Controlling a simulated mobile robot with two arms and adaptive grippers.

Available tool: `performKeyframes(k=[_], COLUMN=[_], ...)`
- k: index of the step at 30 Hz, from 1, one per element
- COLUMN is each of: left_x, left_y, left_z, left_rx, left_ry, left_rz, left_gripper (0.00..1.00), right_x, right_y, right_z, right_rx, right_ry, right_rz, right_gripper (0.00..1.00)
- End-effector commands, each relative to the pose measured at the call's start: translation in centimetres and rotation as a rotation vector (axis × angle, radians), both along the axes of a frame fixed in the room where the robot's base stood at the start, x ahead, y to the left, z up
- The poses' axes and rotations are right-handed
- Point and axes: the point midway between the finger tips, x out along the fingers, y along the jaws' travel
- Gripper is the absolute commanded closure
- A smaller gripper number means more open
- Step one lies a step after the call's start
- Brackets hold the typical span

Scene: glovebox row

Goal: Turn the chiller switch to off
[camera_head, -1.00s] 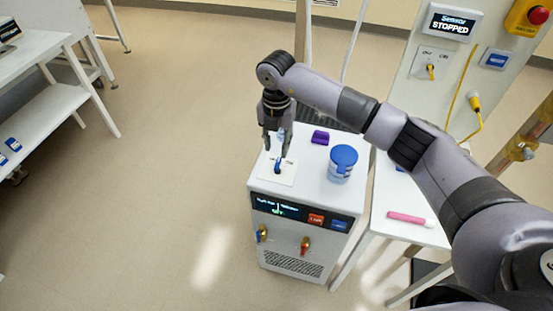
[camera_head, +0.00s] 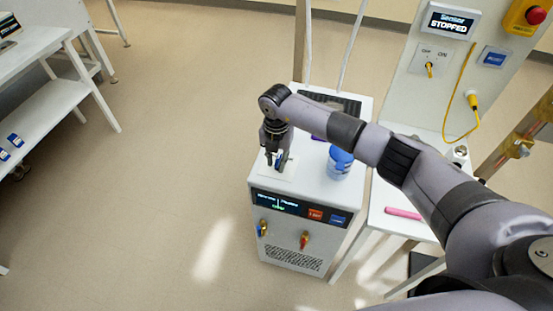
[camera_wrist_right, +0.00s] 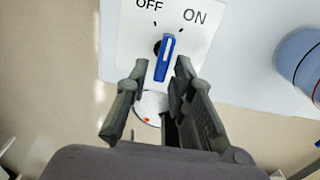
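The chiller (camera_head: 292,238) is a white box with a dark front display (camera_head: 280,204) whose text is too small to read. On its top is a white switch plate (camera_head: 283,184); the wrist view shows the plate (camera_wrist_right: 205,40) marked OFF and ON. The blue switch knob (camera_wrist_right: 164,58) has a white line, and its upper end leans towards ON. My right gripper (camera_head: 276,160) points down over the switch. In the wrist view its two fingers (camera_wrist_right: 160,73) are apart on either side of the knob's near end, with gaps visible. My left gripper is out of view.
A blue-lidded container (camera_head: 340,164) stands right of the gripper on the chiller top, partly behind my arm. A white side table (camera_head: 385,222) bears a pink item (camera_head: 403,213). A panel (camera_head: 425,75) with a "STOPPED" screen stands behind.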

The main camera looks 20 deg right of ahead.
Motion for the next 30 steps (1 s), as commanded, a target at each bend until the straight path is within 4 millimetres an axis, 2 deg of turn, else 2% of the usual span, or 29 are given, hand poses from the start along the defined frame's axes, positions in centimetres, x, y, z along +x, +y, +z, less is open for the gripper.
performKeyframes(k=[9,22,30], left_x=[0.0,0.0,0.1], left_y=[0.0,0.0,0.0], left_z=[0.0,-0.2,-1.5], left_rx=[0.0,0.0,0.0], left_ry=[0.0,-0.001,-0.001], left_rz=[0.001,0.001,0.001], left_gripper=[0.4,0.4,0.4], right_x=[0.0,0.0,0.0], right_y=[0.0,0.0,-0.3], right_z=[0.0,0.0,-0.2], right_rx=[0.0,0.0,-0.001], right_ry=[0.0,-0.001,-0.002], right_rz=[0.0,0.012,0.13], right_gripper=[1.0,1.0,1.0])
